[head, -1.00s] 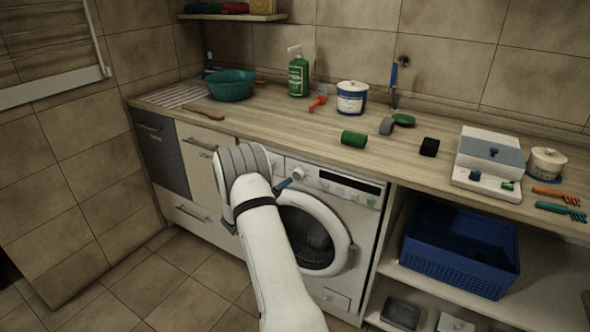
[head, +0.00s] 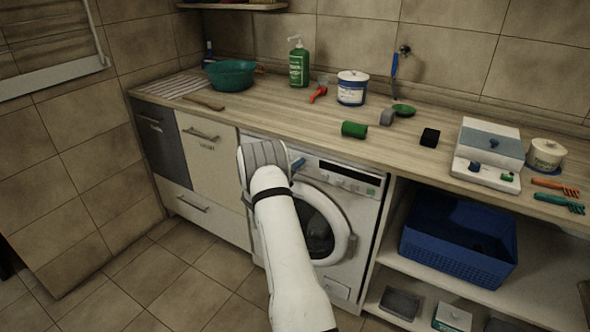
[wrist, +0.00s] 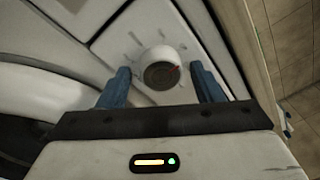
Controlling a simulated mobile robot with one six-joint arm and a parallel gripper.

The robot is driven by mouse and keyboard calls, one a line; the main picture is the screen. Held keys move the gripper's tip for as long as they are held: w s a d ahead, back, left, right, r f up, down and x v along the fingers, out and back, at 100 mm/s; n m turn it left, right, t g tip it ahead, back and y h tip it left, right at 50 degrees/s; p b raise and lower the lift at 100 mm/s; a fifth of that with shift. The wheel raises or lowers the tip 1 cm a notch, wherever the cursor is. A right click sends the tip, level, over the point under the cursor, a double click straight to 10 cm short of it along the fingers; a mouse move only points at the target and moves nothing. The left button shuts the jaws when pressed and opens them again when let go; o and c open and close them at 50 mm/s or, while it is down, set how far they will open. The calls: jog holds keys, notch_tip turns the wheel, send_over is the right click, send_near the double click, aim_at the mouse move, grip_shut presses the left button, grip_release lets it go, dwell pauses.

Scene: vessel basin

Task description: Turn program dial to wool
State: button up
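The program dial (wrist: 160,70) is a round white knob with a dark face and a red pointer mark, on the washing machine's white panel in the wrist view. Short tick marks surround it; no readable labels show. My gripper (wrist: 163,82) is open, with one blue finger on each side of the dial and small gaps between. In the head view my gripper (head: 297,165) is at the upper left of the washing machine (head: 368,205). My arm hides the dial there. The round door of the machine is shut.
A blue basket (head: 455,250) stands on the shelf at right.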

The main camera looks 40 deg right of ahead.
jog(key=c, duration=0.9)
jog(key=shift+o, duration=0.2)
jog(key=shift+m+b, duration=0.3)
jog(key=shift+b, duration=0.2)
